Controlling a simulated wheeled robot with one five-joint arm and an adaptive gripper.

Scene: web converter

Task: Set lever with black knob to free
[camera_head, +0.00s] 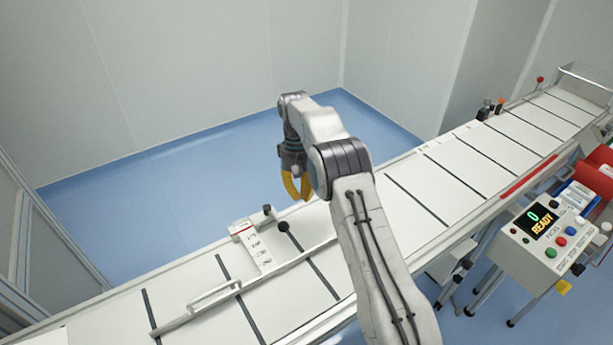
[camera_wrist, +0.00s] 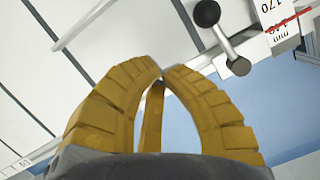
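The lever's black knob (camera_head: 283,226) stands over the white table of the machine, beside a small scale plate (camera_head: 252,247). In the wrist view the black ball knob (camera_wrist: 207,13) sits at the end of a short metal rod (camera_wrist: 228,47), which runs down to a dark-ended pivot. My gripper (camera_head: 300,199) hangs above the far edge of the table, right of and above the knob in the picture. In the wrist view its yellow fingers (camera_wrist: 163,73) meet at the tips with nothing between them. The knob is apart from them. No "free" marking is readable.
A long metal handle bar (camera_head: 214,295) lies along the table left of the lever. A control box reading READY (camera_head: 541,224) stands at right, near a red roll (camera_head: 594,177). Blue floor (camera_head: 150,205) lies open behind the table.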

